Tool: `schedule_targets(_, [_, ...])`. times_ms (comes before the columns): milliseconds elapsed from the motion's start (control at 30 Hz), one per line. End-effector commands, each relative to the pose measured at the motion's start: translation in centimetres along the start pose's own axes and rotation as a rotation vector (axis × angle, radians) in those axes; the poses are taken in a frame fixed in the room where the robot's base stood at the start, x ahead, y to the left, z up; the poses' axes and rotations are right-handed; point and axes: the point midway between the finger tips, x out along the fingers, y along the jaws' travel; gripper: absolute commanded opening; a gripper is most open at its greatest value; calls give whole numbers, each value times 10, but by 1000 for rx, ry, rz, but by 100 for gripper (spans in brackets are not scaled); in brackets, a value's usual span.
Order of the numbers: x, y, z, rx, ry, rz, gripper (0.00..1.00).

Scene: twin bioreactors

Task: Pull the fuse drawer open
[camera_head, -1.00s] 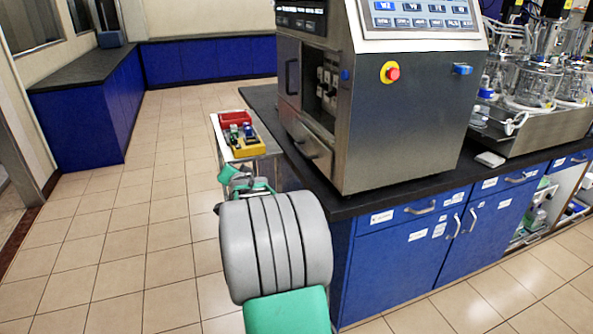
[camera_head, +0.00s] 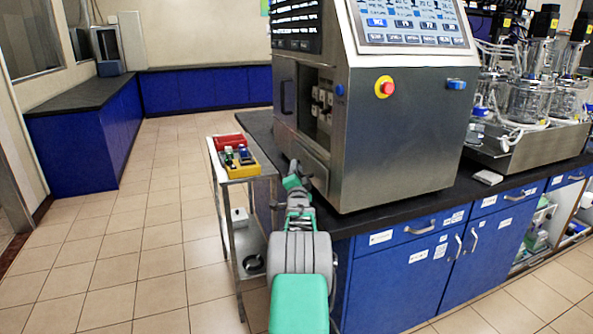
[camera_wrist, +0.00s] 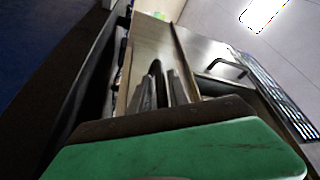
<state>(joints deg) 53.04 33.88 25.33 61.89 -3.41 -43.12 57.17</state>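The fuse drawer (camera_head: 313,163) is the low steel front on the left side of the big steel cabinet (camera_head: 395,140), under the open recess with pale switches. It looks closed. My gripper (camera_head: 292,182) is right in front of the drawer, at handle height, and covers part of it. In the wrist view the two grey fingers (camera_wrist: 158,82) reach up to a smooth steel panel (camera_wrist: 152,48), with a dark narrow shape between them that may be the drawer handle. I cannot tell whether they touch or grip it.
A black handle (camera_wrist: 226,68) sits on the steel face beside the fingers. A steel cart (camera_head: 228,220) carrying a red and yellow tray (camera_head: 236,168) stands left of my arm. The black countertop (camera_head: 355,215) runs below the cabinet. Tiled floor (camera_head: 150,220) is free on the left.

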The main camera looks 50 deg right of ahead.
Motion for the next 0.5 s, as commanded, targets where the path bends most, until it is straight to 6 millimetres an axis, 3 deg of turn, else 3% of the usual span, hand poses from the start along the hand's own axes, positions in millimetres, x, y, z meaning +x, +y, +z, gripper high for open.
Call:
schedule_targets(67, [0, 0, 0, 0, 0, 0, 22])
schedule_targets(333, [0, 0, 0, 0, 0, 0, 0])
schedule_targets(500, [0, 0, 0, -1, 0, 0, 0])
